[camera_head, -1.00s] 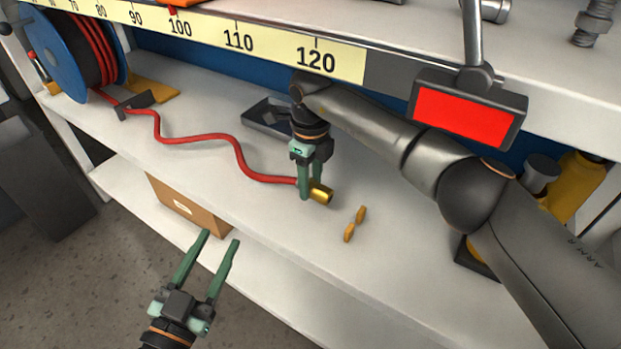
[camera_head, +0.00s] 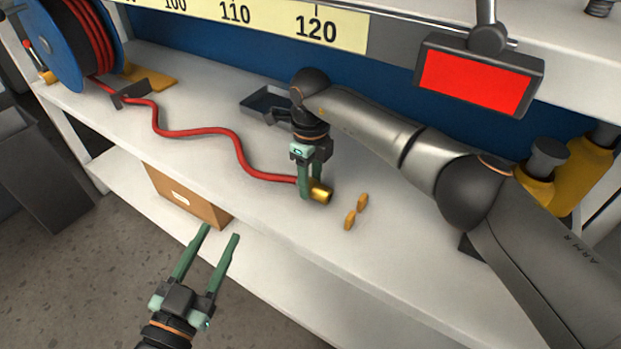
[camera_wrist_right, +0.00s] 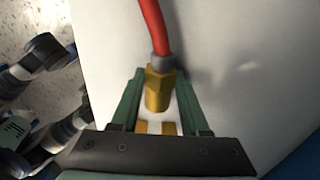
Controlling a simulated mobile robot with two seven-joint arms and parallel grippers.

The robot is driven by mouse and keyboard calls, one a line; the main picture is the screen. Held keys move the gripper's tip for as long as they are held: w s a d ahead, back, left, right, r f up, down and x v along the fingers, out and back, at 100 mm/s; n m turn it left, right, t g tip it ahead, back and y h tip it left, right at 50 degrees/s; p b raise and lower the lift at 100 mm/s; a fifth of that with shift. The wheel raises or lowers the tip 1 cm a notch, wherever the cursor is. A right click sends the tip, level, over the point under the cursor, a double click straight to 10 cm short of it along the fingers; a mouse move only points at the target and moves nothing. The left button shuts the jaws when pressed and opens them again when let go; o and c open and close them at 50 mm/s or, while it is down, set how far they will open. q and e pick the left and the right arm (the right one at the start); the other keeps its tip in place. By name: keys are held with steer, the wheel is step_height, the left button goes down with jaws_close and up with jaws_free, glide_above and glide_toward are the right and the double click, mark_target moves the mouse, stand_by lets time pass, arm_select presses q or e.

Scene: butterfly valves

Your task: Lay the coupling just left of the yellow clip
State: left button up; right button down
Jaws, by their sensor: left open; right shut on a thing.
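The brass coupling (camera_head: 320,191) is on the end of the red hose (camera_head: 233,147), above or on the white shelf; I cannot tell if it touches. My right gripper (camera_head: 310,190) points down and is shut on it. In the right wrist view the coupling (camera_wrist_right: 157,92) lies between the fingers of the gripper (camera_wrist_right: 160,103), with the hose running upward. The yellow clip (camera_head: 349,220) shows as two upright prongs to the right of the coupling, with a gap between. My left gripper (camera_head: 207,235) is open and empty, in front of the shelf.
A blue hose reel (camera_head: 52,50) stands at the left, with a dark hose guide (camera_head: 130,93) beside it. A dark tray (camera_head: 262,103) lies behind my right gripper. A red-faced panel (camera_head: 475,82) hangs above. The shelf around the clip is clear.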

mark_target(311, 181)
steer(key=shift+c, duration=1.6)
jaws_free()
step_height(311, 181, up, 6)
steer(key=shift+r+p, duration=0.25)
steer(key=shift+p, duration=0.55)
steer(key=shift+r, duration=0.55)
